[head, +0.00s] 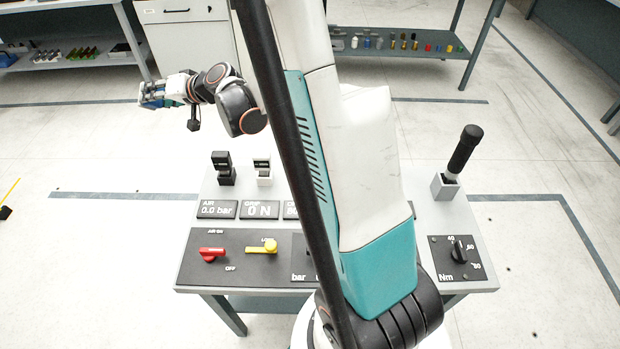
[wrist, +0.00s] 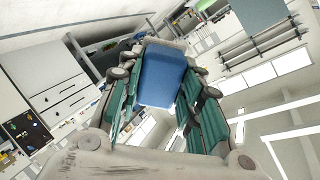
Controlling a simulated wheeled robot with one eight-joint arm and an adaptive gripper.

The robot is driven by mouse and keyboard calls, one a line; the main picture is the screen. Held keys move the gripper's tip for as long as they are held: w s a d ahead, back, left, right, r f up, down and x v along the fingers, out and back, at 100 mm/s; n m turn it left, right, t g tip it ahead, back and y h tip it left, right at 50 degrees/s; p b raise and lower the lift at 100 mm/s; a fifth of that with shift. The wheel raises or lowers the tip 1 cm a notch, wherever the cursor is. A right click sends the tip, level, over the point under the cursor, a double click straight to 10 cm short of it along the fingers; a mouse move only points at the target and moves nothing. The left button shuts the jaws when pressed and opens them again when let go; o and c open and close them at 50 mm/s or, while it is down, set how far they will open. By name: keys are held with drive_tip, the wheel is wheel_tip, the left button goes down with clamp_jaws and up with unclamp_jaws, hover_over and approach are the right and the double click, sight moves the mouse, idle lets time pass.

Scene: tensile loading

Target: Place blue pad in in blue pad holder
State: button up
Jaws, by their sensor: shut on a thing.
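My gripper (head: 160,92) is held out in the air at the upper left of the head view, beyond the table's back left corner. In the wrist view my gripper (wrist: 160,118) is shut on the blue pad (wrist: 163,75), a smooth blue block between its green fingers. The pad is tilted in that view. In the head view the pad is too small to tell from the fingers. I cannot make out a blue pad holder for certain; my own arm hides the middle of the table.
The grey table (head: 408,183) carries a red lever (head: 212,254), a yellow lever (head: 263,247), a black dial (head: 460,251) and a black-handled tool (head: 464,150) in a stand. Black (head: 223,168) and white (head: 263,171) blocks stand at its back. Shelves line the far side. Open floor surrounds the table.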

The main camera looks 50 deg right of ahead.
drive_tip(key=s+d+f+n+g, duration=0.9)
drive_tip(key=s+d+n+g, duration=0.1)
drive_tip(key=d+g, duration=0.25)
drive_tip(key=s+d+f+n+h, duration=0.1)
drive_tip(key=s+d+n+h, duration=0.1)
drive_tip(key=s+d, duration=0.4)
drive_tip(key=s+d+n+g+h, duration=0.1)
drive_tip(key=s+d, duration=0.6)
drive_tip(key=s, duration=0.7)
drive_tip(key=shift+d+f+n+h, duration=0.2)
drive_tip(key=shift+f+n+h, duration=0.2)
drive_tip(key=shift+n+h, duration=0.25)
wheel_tip(320, 180, down, 20)
drive_tip(key=b, duration=0.6)
drive_tip(key=shift+r, duration=0.2)
drive_tip(key=shift+c, duration=0.4)
drive_tip(key=o, duration=1)
